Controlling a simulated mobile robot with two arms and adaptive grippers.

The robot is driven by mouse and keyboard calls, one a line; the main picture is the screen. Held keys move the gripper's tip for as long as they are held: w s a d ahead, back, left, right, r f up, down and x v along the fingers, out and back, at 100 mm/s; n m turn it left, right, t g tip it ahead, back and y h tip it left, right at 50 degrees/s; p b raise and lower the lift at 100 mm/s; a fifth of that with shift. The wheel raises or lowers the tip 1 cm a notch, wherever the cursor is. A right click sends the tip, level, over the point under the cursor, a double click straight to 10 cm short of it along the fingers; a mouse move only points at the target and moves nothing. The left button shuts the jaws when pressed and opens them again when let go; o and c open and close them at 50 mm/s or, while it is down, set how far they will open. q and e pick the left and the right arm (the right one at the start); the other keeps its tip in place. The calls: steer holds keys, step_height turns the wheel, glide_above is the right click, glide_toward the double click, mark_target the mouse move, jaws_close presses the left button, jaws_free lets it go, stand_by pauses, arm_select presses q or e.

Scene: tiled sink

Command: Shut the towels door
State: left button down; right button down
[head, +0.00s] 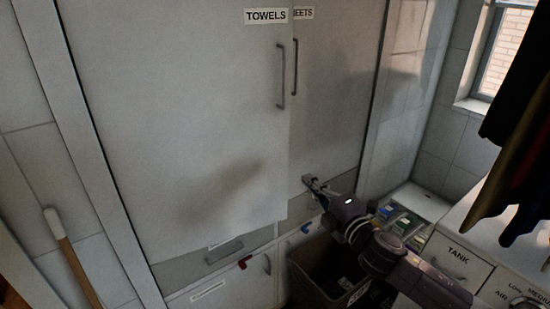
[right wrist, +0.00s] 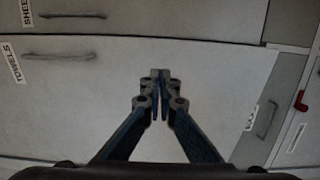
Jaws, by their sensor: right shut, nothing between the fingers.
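The white towels door (head: 190,120) is a tall panel with a TOWELS label (head: 266,15) and a vertical bar handle (head: 281,76). It stands slightly ajar: its right edge covers part of the neighbouring label, and its lower edge stands out over the drawer below. My right gripper (head: 309,183) is shut and empty, just right of the door's lower right edge in the head view. In the right wrist view, its closed fingertips (right wrist: 160,76) point at the towels door (right wrist: 225,85). I cannot tell whether they touch it. My left gripper is out of view.
The sheets door (head: 335,100) is right of the towels door. A bin (head: 312,275) stands below my right arm. A TANK drawer unit (head: 455,262) and dark hanging clothes (head: 520,150) are at the right. A wooden-handled pole (head: 75,262) leans at the left.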

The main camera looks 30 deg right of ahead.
mark_target(281, 153)
steer(key=w+p, duration=0.1)
steer(key=w, duration=0.3)
steer(key=w+d+p, duration=0.1)
steer(key=w, duration=0.3)
steer(key=w+p, duration=0.2)
steer(key=w, duration=0.2)
steer(key=shift+w+d, duration=0.15)
steer(key=shift+w, duration=0.1)
steer(key=shift+w+f, duration=0.1)
steer(key=shift+w, duration=0.6)
steer(key=shift+d, duration=0.1)
